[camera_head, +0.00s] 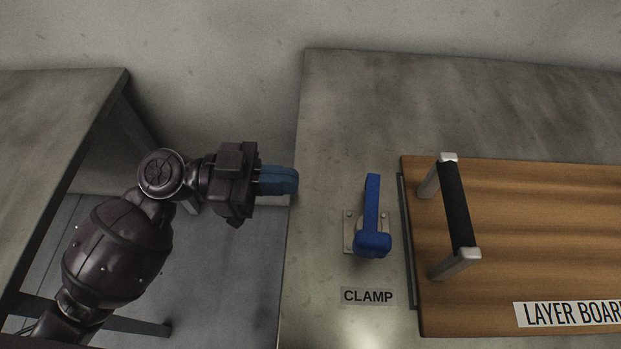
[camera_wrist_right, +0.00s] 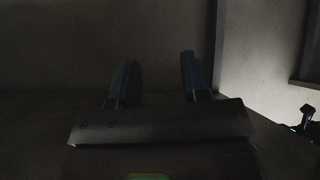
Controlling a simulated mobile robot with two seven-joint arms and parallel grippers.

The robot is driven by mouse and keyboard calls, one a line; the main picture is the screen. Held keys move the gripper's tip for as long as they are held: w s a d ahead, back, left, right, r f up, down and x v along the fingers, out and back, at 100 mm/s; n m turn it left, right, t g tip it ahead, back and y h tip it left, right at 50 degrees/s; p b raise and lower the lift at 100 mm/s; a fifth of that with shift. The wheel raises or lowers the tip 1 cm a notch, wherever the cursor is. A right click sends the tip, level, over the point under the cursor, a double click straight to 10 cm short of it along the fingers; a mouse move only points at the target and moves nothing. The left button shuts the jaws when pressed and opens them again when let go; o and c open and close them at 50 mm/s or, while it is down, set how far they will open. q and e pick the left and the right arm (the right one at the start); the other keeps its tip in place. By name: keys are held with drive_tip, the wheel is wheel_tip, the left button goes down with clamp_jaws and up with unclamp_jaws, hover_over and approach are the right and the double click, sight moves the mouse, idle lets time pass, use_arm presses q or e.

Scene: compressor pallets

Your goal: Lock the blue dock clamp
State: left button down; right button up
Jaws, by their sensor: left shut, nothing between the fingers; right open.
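The blue dock clamp (camera_head: 372,215) stands on a small metal base plate on the grey table, just left of the wooden layer board. Its blue lever runs away from me to a block-shaped near end. A "CLAMP" label (camera_head: 368,296) lies in front of it. My left gripper (camera_head: 296,181), with blue fingers, is shut and empty at the table's left edge. It points right toward the clamp and is apart from it. My right gripper (camera_wrist_right: 155,80) shows in the dark right wrist view, its two fingers spread with nothing between them.
The wooden layer board (camera_head: 530,240) has a black bar handle (camera_head: 458,205) on silver posts, right of the clamp. Another grey table (camera_head: 60,110) stands at the left, with a gap between the tables. A wall rises behind. The grey table behind the clamp is clear.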

use_arm(q)
drive_tip(key=a, duration=0.4)
drive_tip(key=shift+w+a, duration=0.25)
drive_tip(key=shift+a, duration=0.15)
